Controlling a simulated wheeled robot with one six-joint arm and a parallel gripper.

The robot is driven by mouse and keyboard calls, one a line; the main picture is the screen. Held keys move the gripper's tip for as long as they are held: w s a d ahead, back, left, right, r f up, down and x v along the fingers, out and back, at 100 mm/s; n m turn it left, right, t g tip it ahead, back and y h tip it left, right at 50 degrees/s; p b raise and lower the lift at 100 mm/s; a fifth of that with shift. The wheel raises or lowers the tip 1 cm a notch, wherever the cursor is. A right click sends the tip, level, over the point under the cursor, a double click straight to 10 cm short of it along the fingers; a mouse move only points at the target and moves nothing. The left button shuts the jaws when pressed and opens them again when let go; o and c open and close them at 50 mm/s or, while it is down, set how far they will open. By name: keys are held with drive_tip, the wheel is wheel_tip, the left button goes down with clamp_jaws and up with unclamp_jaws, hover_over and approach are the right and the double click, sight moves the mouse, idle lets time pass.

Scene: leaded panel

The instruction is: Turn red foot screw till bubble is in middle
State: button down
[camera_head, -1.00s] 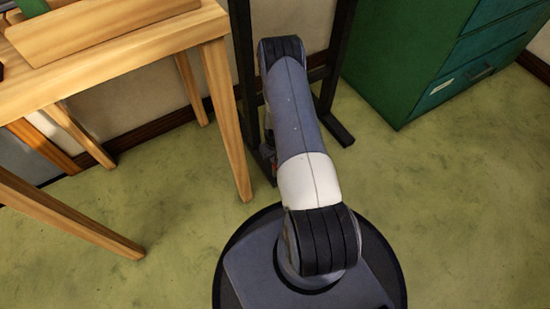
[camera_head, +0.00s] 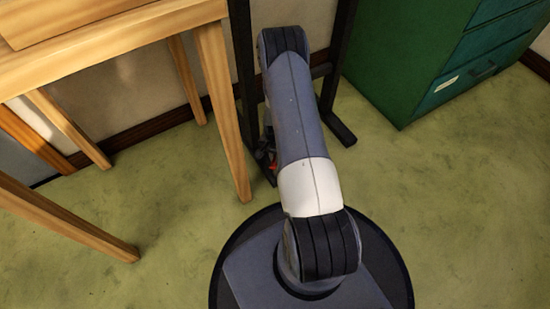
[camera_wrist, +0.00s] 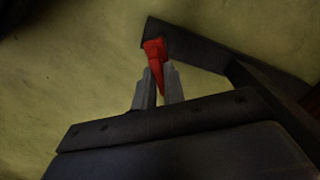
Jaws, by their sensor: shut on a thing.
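The red foot screw (camera_wrist: 155,52) shows in the wrist view against a dark stand foot (camera_wrist: 190,42). My gripper (camera_wrist: 159,78) is shut on the red screw, with one grey finger on each side of its lower part. In the head view a small bit of red (camera_head: 272,167) shows low beside the stand, left of my arm. My arm hides much of the stand there, and my gripper's fingers cannot be made out in that view. No bubble shows in either view.
A black upright stand (camera_head: 245,70) rises behind my arm, with a foot (camera_head: 340,130) to the right. A wooden table (camera_head: 120,45) is close on the left, its leg (camera_head: 222,110) near my arm. A green cabinet (camera_head: 400,75) stands at right. The right floor is clear.

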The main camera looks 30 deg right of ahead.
drive_tip(key=m+b, duration=0.1)
drive_tip(key=m, duration=0.3)
drive_tip(key=shift+m, duration=0.3)
drive_tip(key=m+b, duration=0.1)
drive_tip(key=m, duration=0.3)
drive_tip(key=shift+m, duration=0.3)
drive_tip(key=c, duration=1.5)
unclamp_jaws()
wheel_tip(320, 180, up, 11)
drive_tip(key=p, duration=0.4)
drive_tip(key=shift+f, duration=0.1)
